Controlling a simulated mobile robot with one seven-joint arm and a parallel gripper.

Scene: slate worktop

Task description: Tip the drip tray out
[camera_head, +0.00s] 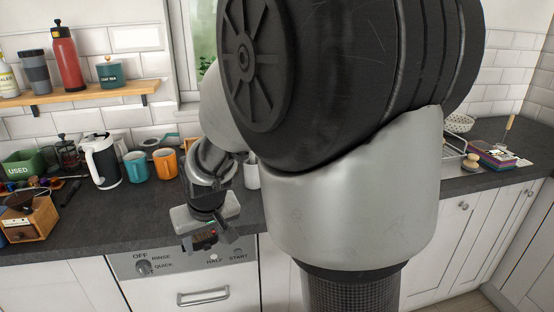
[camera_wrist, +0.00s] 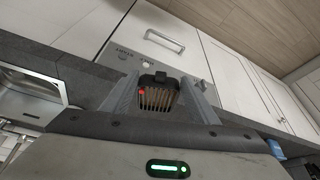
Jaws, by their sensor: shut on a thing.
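The drip tray appears to be the small dark box with pale slats across its face and a red spot at one corner; it shows between my fingers in the wrist view (camera_wrist: 158,96). My gripper (camera_head: 207,236) is shut on it, one finger on each side (camera_wrist: 158,92). I cannot tell what is inside the tray.
The slate worktop (camera_head: 120,215) has a clear strip at its front left. The dishwasher (camera_head: 190,275) is below. A metal sink (camera_wrist: 30,98) shows in the wrist view.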

